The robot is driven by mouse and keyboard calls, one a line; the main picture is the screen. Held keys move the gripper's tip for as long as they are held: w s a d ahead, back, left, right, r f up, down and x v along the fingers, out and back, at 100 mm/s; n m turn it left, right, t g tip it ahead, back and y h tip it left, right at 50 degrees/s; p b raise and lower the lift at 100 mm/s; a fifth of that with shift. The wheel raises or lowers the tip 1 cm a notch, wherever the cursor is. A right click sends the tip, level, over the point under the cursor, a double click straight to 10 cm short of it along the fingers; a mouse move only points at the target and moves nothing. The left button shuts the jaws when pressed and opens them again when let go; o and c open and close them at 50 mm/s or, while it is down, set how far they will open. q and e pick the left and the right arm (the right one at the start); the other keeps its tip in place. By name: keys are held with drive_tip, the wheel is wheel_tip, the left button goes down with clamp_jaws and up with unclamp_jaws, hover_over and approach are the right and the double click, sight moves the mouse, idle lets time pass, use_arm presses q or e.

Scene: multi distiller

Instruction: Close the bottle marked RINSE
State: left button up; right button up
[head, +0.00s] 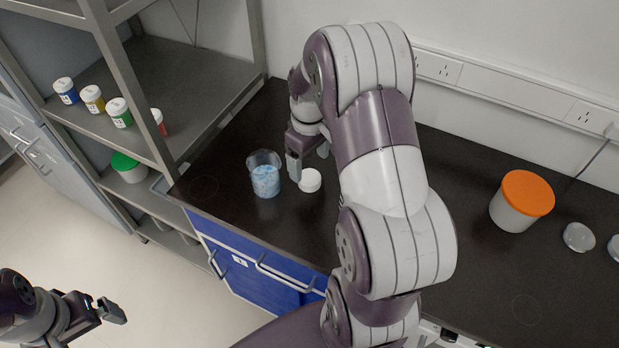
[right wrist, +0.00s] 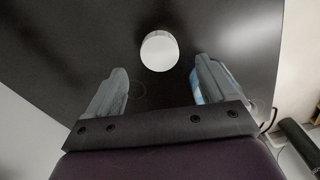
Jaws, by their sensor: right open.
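A clear container with pale blue contents (head: 265,180) stands open on the black counter; I can read no RINSE mark on it. My right gripper (head: 308,159) is open and empty, pointing down behind the white piece. In the right wrist view its fingers (right wrist: 152,88) are apart, with the disc beyond them; the right finger partly hides something blue. My left gripper (head: 108,308) is at the lower left, away from the counter.
Several small white-capped bottles (head: 93,99) stand on the shelf at left. A green-lidded tub (head: 128,167) is on a lower shelf. An orange-lidded tub (head: 521,201) and a clear glass piece (head: 578,237) stand at the counter's right. My right arm covers the counter's middle.

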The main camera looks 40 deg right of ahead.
sight(309, 177)
wheel_tip(309, 177, down, 5)
idle(0.3)
drive_tip(key=c, duration=1.1)
